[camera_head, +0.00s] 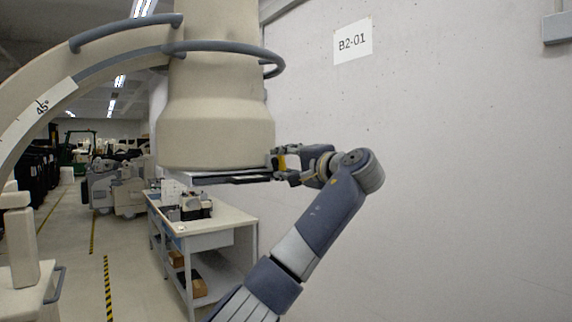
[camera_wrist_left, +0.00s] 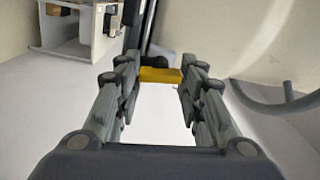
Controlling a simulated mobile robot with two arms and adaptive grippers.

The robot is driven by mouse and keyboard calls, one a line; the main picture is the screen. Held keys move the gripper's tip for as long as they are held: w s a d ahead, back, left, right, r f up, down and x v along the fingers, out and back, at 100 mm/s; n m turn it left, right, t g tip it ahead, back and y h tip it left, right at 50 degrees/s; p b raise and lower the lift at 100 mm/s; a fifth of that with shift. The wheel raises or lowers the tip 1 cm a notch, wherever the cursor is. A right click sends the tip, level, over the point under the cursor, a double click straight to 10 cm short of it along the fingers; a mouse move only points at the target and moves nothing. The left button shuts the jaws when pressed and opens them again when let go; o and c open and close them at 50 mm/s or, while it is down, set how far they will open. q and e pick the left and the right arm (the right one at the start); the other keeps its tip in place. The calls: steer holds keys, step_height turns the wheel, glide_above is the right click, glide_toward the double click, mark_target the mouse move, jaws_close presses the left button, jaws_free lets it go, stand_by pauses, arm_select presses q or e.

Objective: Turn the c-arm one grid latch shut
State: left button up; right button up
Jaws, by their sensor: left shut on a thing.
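The c-arm (camera_head: 212,125) is beige, with a thick round head hanging at the upper middle left and a curved arm marked 45°. A thin dark flat grid (camera_head: 232,179) shows under the head's lower rim. A small yellow latch (camera_head: 282,161) is at the head's lower right edge. My left gripper (camera_head: 284,164) reaches it from the right. In the left wrist view the yellow latch (camera_wrist_left: 160,75) lies between the two fingertips, and the gripper is shut on it. The fingers partly hide the latch in the head view. My right gripper is not in view.
A work table (camera_head: 215,231) with small equipment stands below and behind the head. A plain wall with a B2-01 sign (camera_head: 352,42) fills the right side. A grey hoop rail (camera_head: 225,47) surrounds the head. An aisle with striped floor tape runs at left.

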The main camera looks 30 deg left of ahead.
arm_select(q)
steer(key=shift+m, duration=1)
steer(key=o, duration=1.1)
steer(key=shift+d, duration=0.15)
steer(key=v, duration=1.1)
steer(key=shift+s+d+f, duration=0.1)
steer(key=shift+s+d, duration=0.05)
steer(key=shift+d, duration=0.2)
